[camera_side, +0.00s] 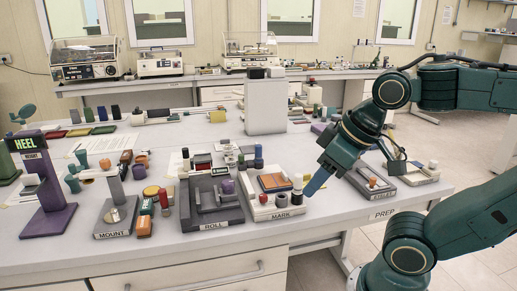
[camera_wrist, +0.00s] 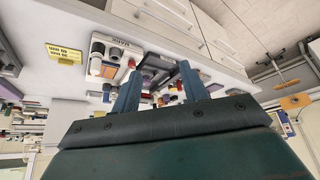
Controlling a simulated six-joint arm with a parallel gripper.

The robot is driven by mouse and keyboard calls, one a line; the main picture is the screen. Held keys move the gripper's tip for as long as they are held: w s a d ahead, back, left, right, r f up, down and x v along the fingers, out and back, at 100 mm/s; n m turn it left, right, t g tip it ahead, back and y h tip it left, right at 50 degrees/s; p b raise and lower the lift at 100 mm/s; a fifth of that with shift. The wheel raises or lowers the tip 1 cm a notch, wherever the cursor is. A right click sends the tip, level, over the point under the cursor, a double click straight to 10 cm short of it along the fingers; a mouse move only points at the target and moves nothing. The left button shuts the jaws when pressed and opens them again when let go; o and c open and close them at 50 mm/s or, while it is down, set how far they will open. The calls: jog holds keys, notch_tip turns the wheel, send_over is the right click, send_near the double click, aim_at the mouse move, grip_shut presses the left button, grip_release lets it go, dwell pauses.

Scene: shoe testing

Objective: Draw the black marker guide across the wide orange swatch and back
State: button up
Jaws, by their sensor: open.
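The white MARK station (camera_side: 262,214) stands at the front of the bench, right of centre. An orange swatch (camera_side: 273,182) lies in a dark frame on its back part. A black upright cylinder (camera_side: 297,198), which looks like the marker guide, stands at the station's right front, beside a shorter dark-topped piece (camera_side: 281,200). My gripper (camera_side: 318,181) is just right of the station, its blue fingers angled down, near the black cylinder but not visibly holding it. In the wrist view my gripper (camera_wrist: 158,80) has its two blue fingers spread apart with nothing clearly held between them.
The grey ROLL station (camera_side: 212,205) stands directly left, with the MOUNT stand (camera_side: 114,218) beyond it. A blue-topped cylinder (camera_side: 258,163) stands behind the swatch. A tall grey box (camera_side: 265,107) stands farther back.

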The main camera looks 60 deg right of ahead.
jog(key=shift+w+r, duration=0.1)
jog(key=w+d+r, duration=0.2)
jog(key=w+r, duration=0.1)
jog(key=w, duration=0.5)
jog(key=g, duration=0.1)
send_over(241, 155)
jog(key=s, duration=0.6)
notch_tip(241, 155, down, 3)
jog(key=shift+w+d, duration=0.1)
jog(key=shift+d, duration=0.05)
jog(key=x, duration=1.3)
jog(key=shift+w+f, duration=0.1)
jog(key=shift+f, duration=0.25)
